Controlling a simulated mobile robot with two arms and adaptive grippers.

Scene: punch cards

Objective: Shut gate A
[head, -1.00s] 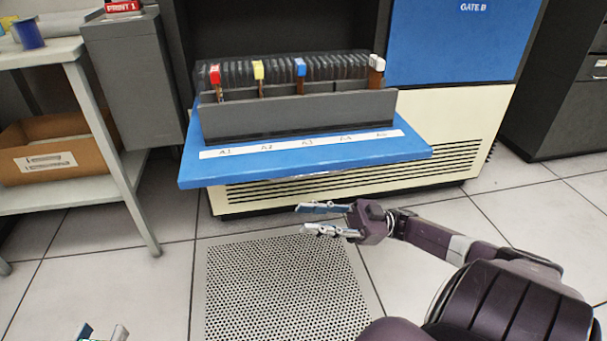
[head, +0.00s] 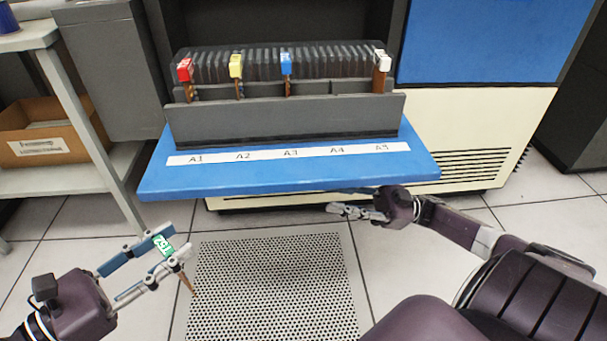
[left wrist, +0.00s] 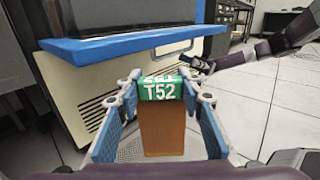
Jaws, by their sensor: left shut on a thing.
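Gate A (head: 290,181) is the blue panel folded down flat like a shelf, so it stands open. Its front edge and a handle (left wrist: 172,48) show in the left wrist view. A grey card rack (head: 285,122) stands behind the strip labelled A1 to A5. My left gripper (head: 172,250) is shut on a brown card with a green T52 tab (left wrist: 164,90), low and left of the gate. My right gripper (head: 345,202) looks open and empty, just below the gate's front edge; whether it touches the gate is unclear.
Red (head: 185,70), yellow (head: 236,66), blue (head: 286,64) and white (head: 382,61) tabbed cards stand in the rack. A perforated floor tile (head: 275,285) lies below. A side table (head: 70,100) with a cardboard box (head: 40,140) stands at left.

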